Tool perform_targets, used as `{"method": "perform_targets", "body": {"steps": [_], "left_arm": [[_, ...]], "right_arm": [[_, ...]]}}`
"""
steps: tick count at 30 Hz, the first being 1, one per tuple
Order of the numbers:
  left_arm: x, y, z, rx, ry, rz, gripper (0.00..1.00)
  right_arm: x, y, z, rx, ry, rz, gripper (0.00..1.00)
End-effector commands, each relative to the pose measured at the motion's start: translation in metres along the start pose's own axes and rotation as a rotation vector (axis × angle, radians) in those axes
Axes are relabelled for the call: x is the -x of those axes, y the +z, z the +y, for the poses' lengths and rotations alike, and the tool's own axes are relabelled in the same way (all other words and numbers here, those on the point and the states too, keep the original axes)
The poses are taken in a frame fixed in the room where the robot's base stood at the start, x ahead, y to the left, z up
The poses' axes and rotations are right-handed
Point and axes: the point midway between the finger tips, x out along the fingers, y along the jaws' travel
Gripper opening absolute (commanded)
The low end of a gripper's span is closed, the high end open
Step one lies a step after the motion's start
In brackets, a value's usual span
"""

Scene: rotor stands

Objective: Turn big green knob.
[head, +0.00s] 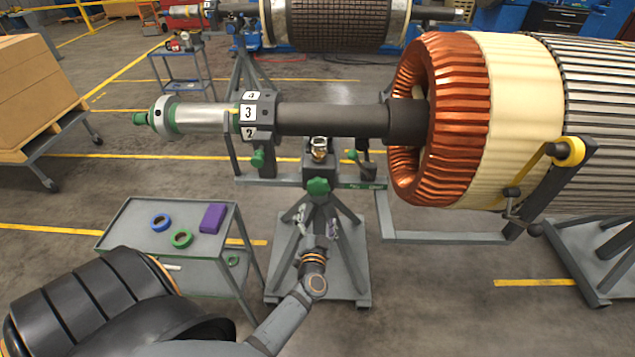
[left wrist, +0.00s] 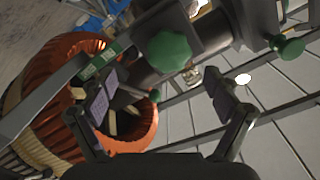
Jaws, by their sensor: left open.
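The big green knob (head: 318,186) sits at the front of the rotor stand, below the dark shaft. In the left wrist view the knob (left wrist: 165,52) is large, lobed and dark green, beyond and between the fingertips. My left gripper (head: 318,224) is just below the knob in the head view, reaching up from the bottom. Its two fingers (left wrist: 160,92) are spread wide, with nothing between the pads. They appear apart from the knob. My right gripper is not in view.
The rotor (head: 510,120) with copper windings fills the right. A smaller green knob (head: 258,159) is left of the big one. A grey cart (head: 122,233) holds tape rolls and a purple block (head: 212,218). Boxes (head: 35,85) stand far left. Stand legs (head: 345,262) surround the gripper.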

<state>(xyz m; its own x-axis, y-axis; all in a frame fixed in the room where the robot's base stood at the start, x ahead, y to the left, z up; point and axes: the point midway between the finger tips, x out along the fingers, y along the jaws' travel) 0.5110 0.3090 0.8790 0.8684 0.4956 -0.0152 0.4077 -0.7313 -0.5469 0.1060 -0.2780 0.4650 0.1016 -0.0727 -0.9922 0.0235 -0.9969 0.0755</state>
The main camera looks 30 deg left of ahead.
Motion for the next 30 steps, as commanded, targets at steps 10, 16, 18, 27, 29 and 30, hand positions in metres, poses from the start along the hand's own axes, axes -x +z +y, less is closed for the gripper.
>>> {"method": "perform_targets", "body": {"steps": [10, 16, 18, 27, 29, 30], "left_arm": [[-0.019, -0.011, -0.013, -0.010, -0.038, -0.001, 0.89], [-0.062, -0.010, -0.014, -0.011, -0.038, -0.001, 0.89], [-0.076, -0.009, -0.014, -0.011, -0.037, -0.001, 0.89], [-0.106, -0.008, -0.015, -0.010, -0.034, -0.004, 0.89], [-0.107, -0.008, -0.015, -0.010, -0.034, -0.004, 0.89], [-0.107, -0.008, -0.015, -0.010, -0.034, -0.004, 0.89]], "right_arm": [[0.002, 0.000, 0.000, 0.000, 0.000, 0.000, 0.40], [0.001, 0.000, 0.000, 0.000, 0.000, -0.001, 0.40], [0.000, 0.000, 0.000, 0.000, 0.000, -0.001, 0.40], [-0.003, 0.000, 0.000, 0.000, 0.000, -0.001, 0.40], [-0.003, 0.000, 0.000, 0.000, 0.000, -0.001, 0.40], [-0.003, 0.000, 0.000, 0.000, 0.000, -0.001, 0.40]]}}
